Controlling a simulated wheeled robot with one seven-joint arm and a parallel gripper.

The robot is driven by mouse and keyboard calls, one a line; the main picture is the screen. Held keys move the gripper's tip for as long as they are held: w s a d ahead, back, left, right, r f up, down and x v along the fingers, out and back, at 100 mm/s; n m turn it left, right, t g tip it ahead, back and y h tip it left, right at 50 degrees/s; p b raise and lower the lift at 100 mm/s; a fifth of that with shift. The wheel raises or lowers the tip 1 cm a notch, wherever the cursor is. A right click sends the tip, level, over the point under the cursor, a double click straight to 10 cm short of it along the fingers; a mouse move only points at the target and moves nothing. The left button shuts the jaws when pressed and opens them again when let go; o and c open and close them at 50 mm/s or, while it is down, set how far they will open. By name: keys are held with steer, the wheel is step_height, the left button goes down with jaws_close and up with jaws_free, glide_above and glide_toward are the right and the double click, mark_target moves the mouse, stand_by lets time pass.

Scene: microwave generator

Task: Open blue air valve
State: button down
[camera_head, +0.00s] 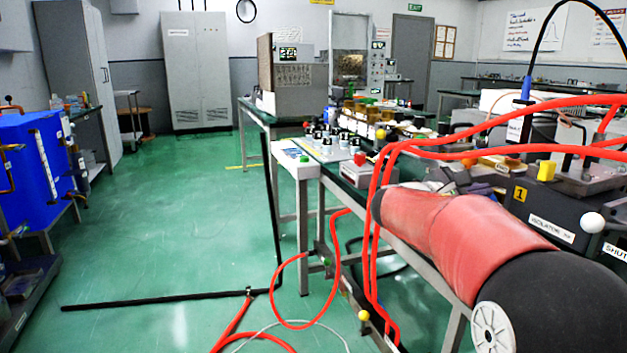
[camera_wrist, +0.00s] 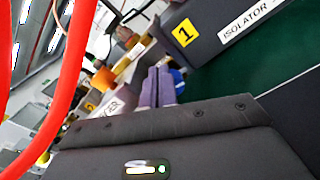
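In the wrist view, the two greyish-purple fingers of my gripper (camera_wrist: 157,88) lie side by side with no clear gap, and nothing shows between them. A small blue part (camera_wrist: 178,77) sits just right of the fingertips, partly hidden by them. It may be the blue air valve, but its shape is too small and covered to be sure. I cannot tell whether the fingers touch it. In the head view, my red and black arm reaches over the bench at the right, and my gripper cannot be made out. No blue valve is clearly visible there.
A dark block labelled ISOLATOR (camera_head: 540,215) stands close to my arm and also fills the wrist view's upper right (camera_wrist: 215,25). Red hoses (camera_head: 480,145) loop across the bench and hang to the floor. A blue tank (camera_head: 40,160) stands left. Green floor between is mostly clear.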

steer(key=shift+a+r, duration=0.1)
steer(key=shift+r, duration=0.15)
steer(key=shift+v, duration=2.95)
steer(key=shift+s+a, duration=0.1)
